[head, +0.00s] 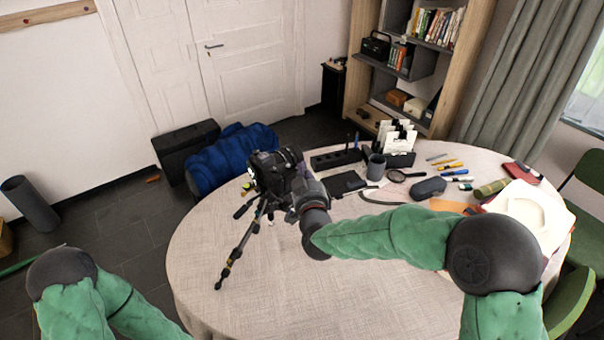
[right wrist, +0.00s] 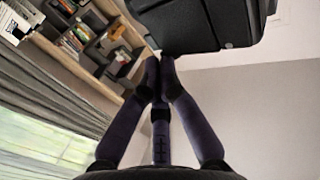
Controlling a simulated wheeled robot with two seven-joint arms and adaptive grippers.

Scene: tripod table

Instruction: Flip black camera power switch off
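The black camera (head: 267,172) sits on top of a small black tripod (head: 238,248) on the round table. In the right wrist view the underside or side of the black camera body (right wrist: 195,25) fills the top middle. In the head view the right gripper (head: 298,188) is beside the camera's right side. The power switch cannot be made out. My left gripper is out of the picture.
The round table (head: 290,300) has a clear front area. Behind the camera are a grey mug (head: 376,168), a black organizer (head: 400,158), a magnifier (head: 396,176) and a dark case (head: 428,188). A green chair (head: 572,300) is beside the table.

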